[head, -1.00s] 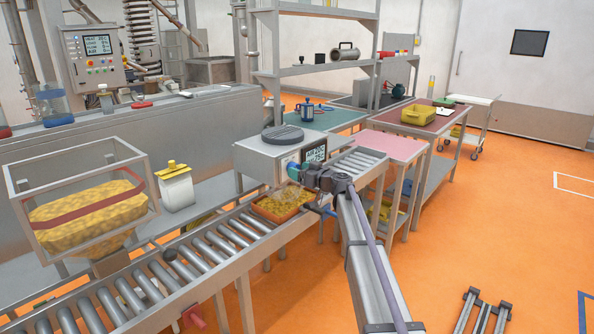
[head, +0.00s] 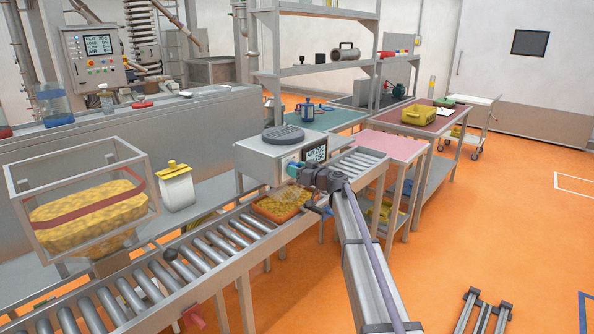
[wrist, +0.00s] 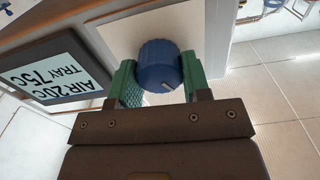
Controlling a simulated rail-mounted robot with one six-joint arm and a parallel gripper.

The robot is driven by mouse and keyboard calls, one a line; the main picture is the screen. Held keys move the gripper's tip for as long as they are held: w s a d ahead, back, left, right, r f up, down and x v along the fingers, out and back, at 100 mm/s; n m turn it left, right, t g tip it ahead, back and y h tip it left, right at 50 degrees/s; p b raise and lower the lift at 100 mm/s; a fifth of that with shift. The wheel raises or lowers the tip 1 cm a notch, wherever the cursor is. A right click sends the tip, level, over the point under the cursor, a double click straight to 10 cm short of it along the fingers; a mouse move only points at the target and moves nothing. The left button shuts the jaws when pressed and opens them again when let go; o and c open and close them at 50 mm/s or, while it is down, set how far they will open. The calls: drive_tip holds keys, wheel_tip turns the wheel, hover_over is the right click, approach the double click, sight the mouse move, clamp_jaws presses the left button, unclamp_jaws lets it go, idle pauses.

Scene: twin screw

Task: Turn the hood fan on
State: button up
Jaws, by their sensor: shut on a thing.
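A blue round knob (wrist: 158,62) with a pale pointer line sits on a white panel in the wrist view. The pointer slants toward the lower right of that view. My gripper (wrist: 160,78) has its green fingers on either side of the knob and is shut on it. A display (wrist: 58,75) beside the knob reads upside down "AIR 20C" and "TRAY 75C". In the head view, my gripper (head: 297,169) is at the front of a pale box (head: 263,160) with a round grey top (head: 283,135). The knob is hard to make out there.
An orange-rimmed tray (head: 292,212) of yellow bits sits on the roller conveyor (head: 205,250) below my gripper. A pink-topped table (head: 395,147) stands to the right. Open orange floor (head: 480,235) lies at the right.

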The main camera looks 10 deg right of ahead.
drive_tip(key=shift+m, duration=0.5)
drive_tip(key=m, duration=0.5)
drive_tip(key=shift+m, duration=0.3)
drive_tip(key=m, duration=0.5)
drive_tip(key=shift+d+f, duration=0.1)
drive_tip(key=shift+m, duration=0.3)
drive_tip(key=o, duration=0.9)
drive_tip(key=v, duration=1)
drive_tip(key=shift+s+d, duration=0.25)
drive_tip(key=shift+s, duration=0.05)
